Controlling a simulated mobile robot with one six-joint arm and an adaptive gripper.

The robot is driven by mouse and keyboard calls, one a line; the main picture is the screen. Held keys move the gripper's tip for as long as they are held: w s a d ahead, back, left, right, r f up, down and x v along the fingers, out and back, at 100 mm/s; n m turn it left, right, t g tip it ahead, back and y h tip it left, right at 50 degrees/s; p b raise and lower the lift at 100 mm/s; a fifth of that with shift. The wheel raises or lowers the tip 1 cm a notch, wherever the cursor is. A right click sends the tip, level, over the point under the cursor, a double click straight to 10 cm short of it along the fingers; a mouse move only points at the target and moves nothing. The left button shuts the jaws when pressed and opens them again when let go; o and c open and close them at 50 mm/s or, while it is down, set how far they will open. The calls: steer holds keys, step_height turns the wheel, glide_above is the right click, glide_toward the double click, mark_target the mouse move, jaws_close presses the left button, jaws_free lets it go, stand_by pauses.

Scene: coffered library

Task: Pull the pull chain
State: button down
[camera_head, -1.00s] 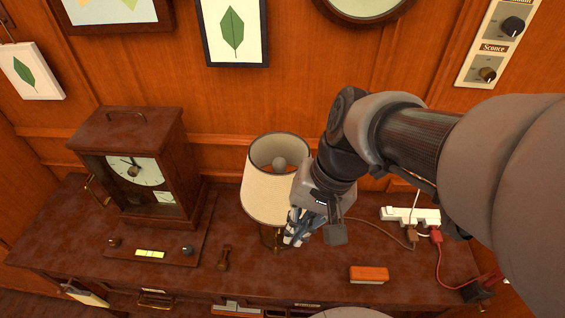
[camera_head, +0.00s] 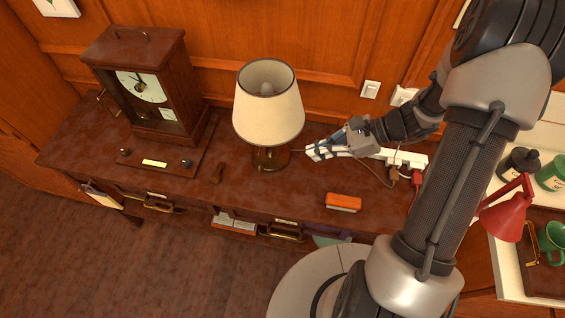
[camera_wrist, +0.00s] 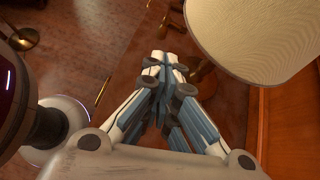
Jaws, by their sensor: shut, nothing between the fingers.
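A table lamp with a cream shade (camera_head: 268,112) and a brown metallic base (camera_head: 270,159) stands on the wooden cabinet top (camera_head: 215,150). I cannot make out the pull chain in either current view. My gripper (camera_head: 310,152) is shut and empty, low on the right of the lamp base, below the shade's rim. It points left toward the base with a small gap in the head view. In the wrist view the shut fingertips (camera_wrist: 163,62) lie in front of part of the lamp base, and the shade (camera_wrist: 262,35) fills the upper right.
An orange-topped block (camera_head: 343,202) lies near the front edge. A red lamp (camera_head: 507,215) stands at right.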

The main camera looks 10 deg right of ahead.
mark_target(260, 164)
steer(key=shift+f, duration=0.15)
steer(key=b+x, duration=0.4)
steer(key=x, duration=1)
